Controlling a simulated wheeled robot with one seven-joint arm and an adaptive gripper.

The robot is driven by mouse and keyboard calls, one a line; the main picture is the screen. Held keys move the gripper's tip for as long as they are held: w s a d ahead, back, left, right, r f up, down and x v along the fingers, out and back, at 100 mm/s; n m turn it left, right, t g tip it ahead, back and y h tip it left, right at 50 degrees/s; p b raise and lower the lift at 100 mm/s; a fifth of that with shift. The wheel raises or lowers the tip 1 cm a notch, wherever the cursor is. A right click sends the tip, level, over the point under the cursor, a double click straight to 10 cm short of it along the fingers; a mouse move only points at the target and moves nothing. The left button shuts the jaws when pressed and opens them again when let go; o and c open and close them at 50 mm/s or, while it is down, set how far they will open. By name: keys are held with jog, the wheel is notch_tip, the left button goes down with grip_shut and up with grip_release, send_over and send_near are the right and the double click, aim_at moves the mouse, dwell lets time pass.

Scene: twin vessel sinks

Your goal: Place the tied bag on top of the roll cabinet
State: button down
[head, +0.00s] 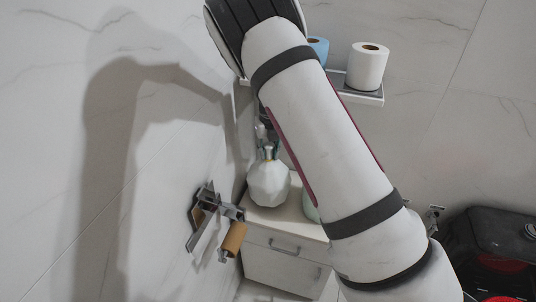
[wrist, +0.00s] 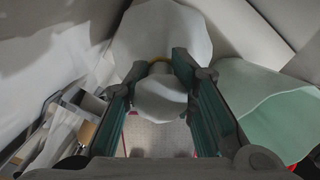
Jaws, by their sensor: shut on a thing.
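The white, faceted tied bag (head: 268,184) hangs upright below my gripper (head: 268,150), at or just above the left part of a white cabinet's top (head: 288,225). I cannot tell whether the bag touches it. In the wrist view, the teal fingers of my gripper (wrist: 157,75) are shut on the neck of the tied bag (wrist: 160,28), by a yellow tie. The gathered end of the bag sticks out between the fingers. My arm hides much of the gripper and the right side of the cabinet in the head view.
A pale green bag (wrist: 275,105) is close on the right; its edge shows beside my arm (head: 311,207). A wall holder with a brown roll (head: 232,238) is at left. A wall shelf (head: 370,97) carries a white roll (head: 368,66) and a blue roll (head: 318,50). A black bin (head: 495,240) stands at right.

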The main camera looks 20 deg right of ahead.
jog(key=shift+w+f, duration=0.2)
jog(key=shift+f, duration=0.65)
jog(key=c, duration=1.3)
grip_release()
jog(key=r, duration=0.5)
jog(key=s+r, duration=0.1)
jog(key=r, duration=0.1)
jog(key=shift+r, duration=0.35)
